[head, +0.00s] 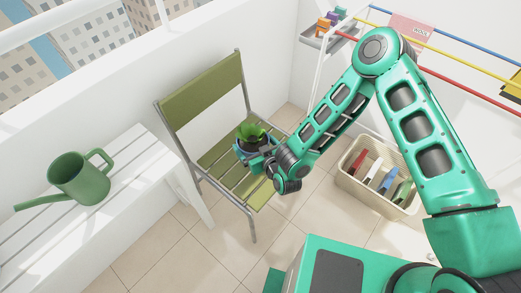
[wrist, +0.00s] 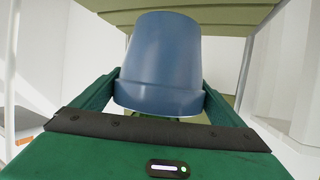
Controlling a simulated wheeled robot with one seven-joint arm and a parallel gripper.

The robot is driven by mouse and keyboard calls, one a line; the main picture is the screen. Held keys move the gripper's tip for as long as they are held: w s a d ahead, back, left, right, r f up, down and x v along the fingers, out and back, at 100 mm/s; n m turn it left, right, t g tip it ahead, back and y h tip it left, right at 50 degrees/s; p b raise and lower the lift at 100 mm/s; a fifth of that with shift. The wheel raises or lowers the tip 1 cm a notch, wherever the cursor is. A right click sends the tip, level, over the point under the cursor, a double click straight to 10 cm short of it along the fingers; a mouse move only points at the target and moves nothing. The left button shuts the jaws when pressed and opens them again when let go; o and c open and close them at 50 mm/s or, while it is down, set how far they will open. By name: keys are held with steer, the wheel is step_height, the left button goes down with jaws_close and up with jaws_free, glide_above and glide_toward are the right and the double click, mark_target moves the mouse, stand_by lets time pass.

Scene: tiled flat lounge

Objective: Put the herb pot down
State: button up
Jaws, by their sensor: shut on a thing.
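The herb pot (wrist: 160,58) is a blue pot with a wider rim, seen close up in the wrist view between my fingers. In the head view the green leaves of the herb pot (head: 251,131) show above the end of my arm, over the seat of a green slatted folding chair (head: 228,157). My gripper (wrist: 158,88) is shut on the pot. It also shows in the head view (head: 252,148), partly hidden by my wrist. I cannot tell whether the pot's base touches the seat.
A white slatted bench (head: 120,165) at the left bears a green watering can (head: 80,178). A beige crate (head: 350,184) with several coloured things stands on the tiles right of the chair. A drying rack (head: 455,48) with coloured rails is at the upper right.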

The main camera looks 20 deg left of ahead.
steer(key=shift+w+d+f, duration=0.65)
steer(key=shift+d+f, duration=0.05)
steer(key=shift+d, duration=0.15)
steer(key=shift+w+d+f, duration=0.65)
steer(key=shift+d+f, duration=0.05)
steer(key=shift+d, duration=0.15)
steer(key=shift+f, duration=2)
steer(key=o, duration=1.4)
steer(key=shift+c, duration=0.2)
steer(key=v, duration=1.2)
